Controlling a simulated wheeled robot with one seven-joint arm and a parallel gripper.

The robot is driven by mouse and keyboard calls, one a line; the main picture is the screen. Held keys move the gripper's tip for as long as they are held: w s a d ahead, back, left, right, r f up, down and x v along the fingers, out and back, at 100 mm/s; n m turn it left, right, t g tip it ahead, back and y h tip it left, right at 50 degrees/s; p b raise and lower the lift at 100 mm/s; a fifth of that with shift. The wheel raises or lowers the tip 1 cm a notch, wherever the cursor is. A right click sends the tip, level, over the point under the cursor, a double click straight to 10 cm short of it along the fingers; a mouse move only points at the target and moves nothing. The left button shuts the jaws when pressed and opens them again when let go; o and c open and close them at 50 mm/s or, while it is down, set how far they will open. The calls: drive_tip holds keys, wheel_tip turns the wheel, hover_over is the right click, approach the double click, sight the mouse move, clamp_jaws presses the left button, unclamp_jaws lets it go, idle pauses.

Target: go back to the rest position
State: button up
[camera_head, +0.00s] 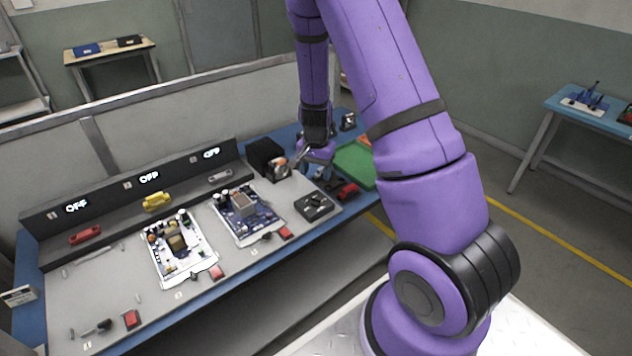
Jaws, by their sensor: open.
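My purple arm reaches from the lower right up and over the far right part of the workbench. My gripper (309,158) hangs at the far end of the arm, low over the bench beside a black box (267,158). It is small in the picture and partly blends with the things around it. Its jaws are open. I cannot tell whether it touches anything there.
The grey bench (115,288) carries two circuit boards, one on the left (178,246) and one nearer the middle (245,213). A black tray (316,205), a red-and-black item (347,191) and a green tray (355,165) lie near my gripper. A panel (140,192) with "OFF" displays stands behind.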

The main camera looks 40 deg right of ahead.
drive_tip(key=shift+r, duration=0.5)
drive_tip(key=shift+r, duration=0.1)
drive_tip(key=s+a+r+n+t+y, duration=0.1)
drive_tip(key=s+a+r+n, duration=0.25)
drive_tip(key=r, duration=0.75)
drive_tip(key=s+a+r+n+t, duration=0.2)
drive_tip(key=s+a+r, duration=0.25)
drive_tip(key=r, duration=0.75)
drive_tip(key=s+a+r+n+t, duration=0.1)
drive_tip(key=s+a+r+n, duration=0.1)
drive_tip(key=s+r, duration=0.3)
drive_tip(key=s+a+r+n+t+h, duration=0.1)
drive_tip(key=s+a+r+n, duration=0.2)
drive_tip(key=s, duration=1)
wheel_tip(320, 180, up, 4)
drive_tip(key=shift+s+f+n, duration=0.2)
drive_tip(key=shift+s+n, duration=0.15)
drive_tip(key=shift+n, duration=0.2)
